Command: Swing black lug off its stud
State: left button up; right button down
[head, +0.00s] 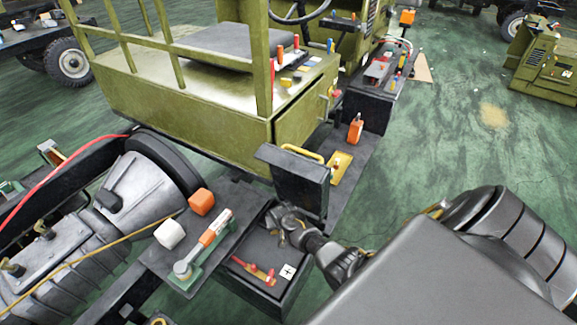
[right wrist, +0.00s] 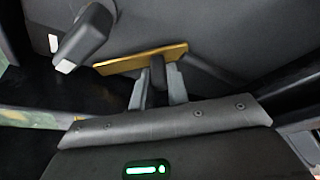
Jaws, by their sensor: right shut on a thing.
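My right gripper (head: 283,219) reaches into an open dark box (head: 262,247); the lid (head: 294,182) stands up behind it. In the right wrist view my gripper (right wrist: 157,88) is shut on a small black upright piece (right wrist: 158,70), which appears to be the black lug's grip. A brass strip (right wrist: 115,63) lies just beyond the fingertips. A dark grey block (right wrist: 86,38) is near the strip's left end. The stud cannot be made out. In the head view the fingertips and held piece are small and partly hidden. My left gripper is not in view.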

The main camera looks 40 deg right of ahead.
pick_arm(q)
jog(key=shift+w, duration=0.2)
pick_arm(e)
jog(key=c, duration=1.4)
grip_release()
jog(key=shift+o, duration=0.2)
pick_arm(q)
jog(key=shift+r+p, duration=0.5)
jog(key=shift+p, duration=0.05)
pick_arm(e)
jog(key=v, duration=1)
jog(key=shift+r, duration=0.35)
jog(key=shift+s+a, duration=0.1)
jog(key=shift+s, duration=0.05)
